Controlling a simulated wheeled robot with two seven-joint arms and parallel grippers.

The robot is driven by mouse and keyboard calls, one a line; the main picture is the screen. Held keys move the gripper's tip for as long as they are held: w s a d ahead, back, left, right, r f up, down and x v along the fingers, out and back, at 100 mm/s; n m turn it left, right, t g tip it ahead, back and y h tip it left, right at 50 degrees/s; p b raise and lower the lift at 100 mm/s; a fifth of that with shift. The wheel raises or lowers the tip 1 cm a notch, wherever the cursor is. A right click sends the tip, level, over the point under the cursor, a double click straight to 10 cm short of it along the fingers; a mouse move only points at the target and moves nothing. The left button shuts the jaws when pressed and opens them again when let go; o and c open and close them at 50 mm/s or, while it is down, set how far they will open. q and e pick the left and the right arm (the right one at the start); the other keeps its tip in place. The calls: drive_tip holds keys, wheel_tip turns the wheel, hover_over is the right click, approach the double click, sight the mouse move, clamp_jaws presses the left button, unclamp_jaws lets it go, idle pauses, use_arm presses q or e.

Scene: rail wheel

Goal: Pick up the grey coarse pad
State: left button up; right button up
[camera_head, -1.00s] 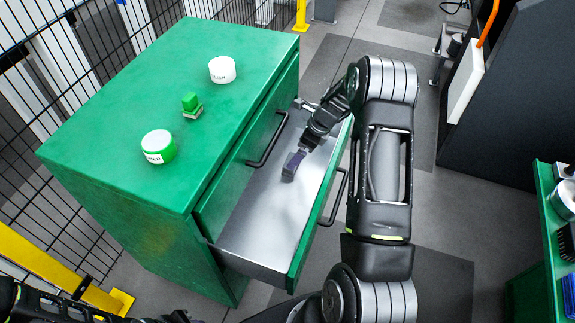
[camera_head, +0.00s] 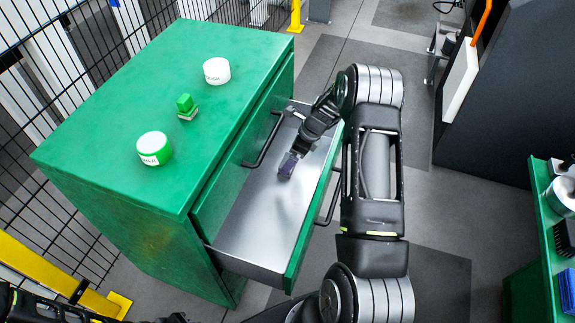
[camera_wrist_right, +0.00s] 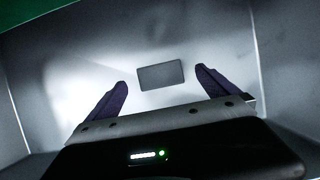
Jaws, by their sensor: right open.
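The grey coarse pad (camera_wrist_right: 161,75) is a small dark grey rectangle lying flat on the floor of the open metal drawer, seen in the right wrist view. In the head view I cannot make it out; my right arm and gripper are over that part of the drawer (camera_head: 250,225). My right gripper (camera_wrist_right: 160,92) is open and empty, its two dark purple fingers apart with the pad beyond and between their tips. The right gripper (camera_head: 287,165) also shows in the head view, inside the drawer. My left gripper does not show clearly; only dark arm parts appear at the lower left.
The drawer belongs to a green cabinet (camera_head: 120,150). On its top stand a white round container (camera_head: 217,71), a green-and-white round container (camera_head: 154,148) and a small green block (camera_head: 186,105). A green shelf (camera_head: 540,250) with items stands at right. Black mesh fence lines the left.

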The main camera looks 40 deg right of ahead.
sight(294, 170)
drive_tip(key=x, duration=0.4)
drive_tip(key=shift+f, duration=0.3)
drive_tip(key=shift+c, duration=0.6)
drive_tip(key=c, duration=1.5)
drive_tip(key=shift+r, duration=0.1)
drive_tip(key=shift+r, duration=0.5)
drive_tip(key=s+d, duration=0.2)
drive_tip(key=s, duration=0.1)
drive_tip(key=shift+s+d+r, duration=0.2)
drive_tip(key=shift+s+d, duration=0.05)
wheel_tip(294, 170, up, 14)
drive_tip(key=shift+w+a+f+p, duration=0.1)
drive_tip(key=shift+f+p, duration=0.1)
drive_tip(key=shift+p, duration=0.25)
